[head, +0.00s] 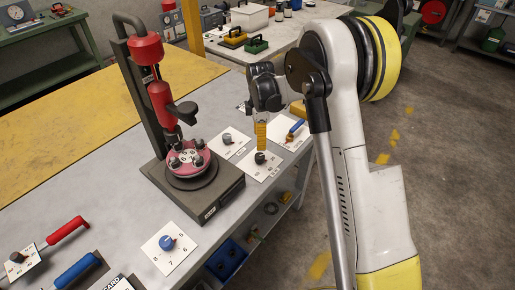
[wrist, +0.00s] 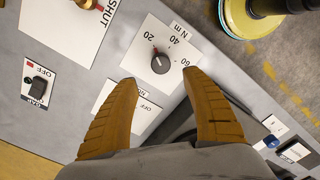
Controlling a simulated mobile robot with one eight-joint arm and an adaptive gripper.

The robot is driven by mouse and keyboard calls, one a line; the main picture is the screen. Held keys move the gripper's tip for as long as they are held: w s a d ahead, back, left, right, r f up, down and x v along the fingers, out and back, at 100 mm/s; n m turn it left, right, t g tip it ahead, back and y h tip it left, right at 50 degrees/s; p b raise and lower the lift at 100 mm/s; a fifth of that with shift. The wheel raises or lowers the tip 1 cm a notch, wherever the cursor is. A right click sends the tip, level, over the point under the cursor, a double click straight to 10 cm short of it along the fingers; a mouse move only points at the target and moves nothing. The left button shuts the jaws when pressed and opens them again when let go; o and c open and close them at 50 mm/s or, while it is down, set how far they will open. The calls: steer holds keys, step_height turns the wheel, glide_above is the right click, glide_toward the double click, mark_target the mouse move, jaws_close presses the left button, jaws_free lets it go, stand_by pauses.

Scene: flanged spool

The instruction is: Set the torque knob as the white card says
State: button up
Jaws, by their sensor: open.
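The torque knob is a dark round knob (wrist: 160,62) with a red mark, on a white plate marked 20, 40, 60 and N m. The red mark points up, close to the 20. In the head view the knob (head: 260,158) sits on the bench right of the press. My gripper (wrist: 165,85) is open, its yellow fingers above and apart from the knob; one finger shows in the head view (head: 261,136).
A press with a red spool (head: 187,157) stands left of the knob. A blue numbered knob (head: 167,242) is in front. A switch marked OFF (wrist: 38,88) and a plate marked SHUT (wrist: 62,22) lie nearby. The bench edge is close on the right.

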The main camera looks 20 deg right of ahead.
mark_target(260, 155)
step_height(260, 155, down, 10)
steer(key=shift+s+r+b, duration=0.1)
steer(key=shift+b, duration=0.95)
steer(key=c, duration=1.2)
